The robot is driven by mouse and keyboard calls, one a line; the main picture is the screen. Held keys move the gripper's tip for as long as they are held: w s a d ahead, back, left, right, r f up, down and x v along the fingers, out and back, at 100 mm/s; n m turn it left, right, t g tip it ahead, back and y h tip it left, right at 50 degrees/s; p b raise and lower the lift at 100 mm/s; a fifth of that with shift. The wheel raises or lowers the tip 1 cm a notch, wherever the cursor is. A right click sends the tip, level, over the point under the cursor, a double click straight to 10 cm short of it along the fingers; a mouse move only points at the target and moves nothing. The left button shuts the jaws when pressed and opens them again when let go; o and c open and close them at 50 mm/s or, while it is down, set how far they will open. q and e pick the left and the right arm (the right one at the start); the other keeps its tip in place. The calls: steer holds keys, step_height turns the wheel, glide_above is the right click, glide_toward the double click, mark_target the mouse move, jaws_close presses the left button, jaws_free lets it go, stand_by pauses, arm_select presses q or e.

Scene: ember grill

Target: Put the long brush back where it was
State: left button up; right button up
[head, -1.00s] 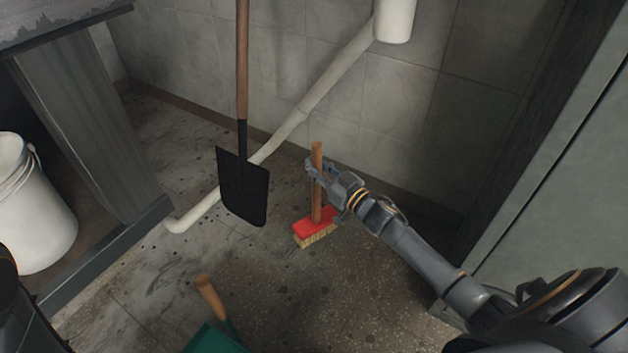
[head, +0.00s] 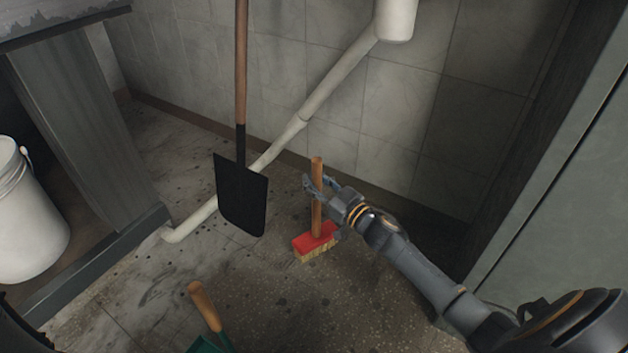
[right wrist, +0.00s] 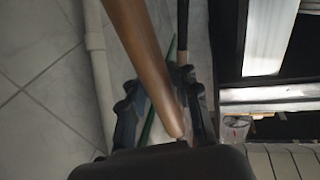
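The brush (head: 317,218) has a wooden handle, a red block and pale bristles. It stands near upright, bristles down, on the floor near the back wall in the head view. Its wooden handle (right wrist: 145,62) also crosses the right wrist view. My right gripper (head: 325,190) is at the handle's upper half, with fingers on either side of it. In the right wrist view the fingers (right wrist: 165,100) are spread, with gaps beside the handle, so it looks open. My left gripper is not in view.
A black shovel (head: 241,196) hangs or stands left of the brush, before a white pipe (head: 332,88). A wooden-handled green tool (head: 204,306) is at the bottom. A white bucket (head: 30,215) stands left. A grey panel (head: 560,190) is at right.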

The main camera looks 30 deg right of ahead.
steer(key=shift+o, duration=1)
